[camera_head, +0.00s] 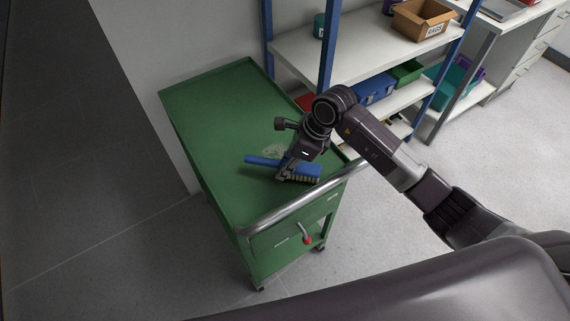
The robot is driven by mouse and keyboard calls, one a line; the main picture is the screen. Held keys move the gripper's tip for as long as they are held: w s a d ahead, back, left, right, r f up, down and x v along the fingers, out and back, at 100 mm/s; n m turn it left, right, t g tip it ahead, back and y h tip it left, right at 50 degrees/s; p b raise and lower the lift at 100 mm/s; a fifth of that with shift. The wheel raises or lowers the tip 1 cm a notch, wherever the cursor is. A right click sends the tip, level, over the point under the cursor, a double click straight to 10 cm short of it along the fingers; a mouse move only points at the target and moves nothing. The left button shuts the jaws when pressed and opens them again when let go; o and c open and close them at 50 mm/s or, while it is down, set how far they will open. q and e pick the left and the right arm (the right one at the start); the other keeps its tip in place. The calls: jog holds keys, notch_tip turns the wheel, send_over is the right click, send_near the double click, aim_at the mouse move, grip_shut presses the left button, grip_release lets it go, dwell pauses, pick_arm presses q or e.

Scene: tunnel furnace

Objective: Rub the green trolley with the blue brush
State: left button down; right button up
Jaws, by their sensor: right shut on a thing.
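The green trolley (205,120) stands left of centre, with a flat green top, a raised rim and a metal push handle (290,209) on its near side. The blue brush (262,161) is over the trolley top, its blue handle pointing left and its bristles facing down at the right end. My right gripper (290,170) is shut on the blue brush. I cannot tell whether the bristles touch the top. A pale smudge (273,149) shows on the top just behind the brush. My left gripper is not in view.
A shelf unit with blue posts (327,45) stands behind and to the right of the trolley. It holds a cardboard box (422,22), a blue bin (373,90) and a green bin (406,72). A wall is at the left. The grey floor (490,150) at the right is clear.

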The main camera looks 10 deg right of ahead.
jog(key=shift+f, duration=0.4)
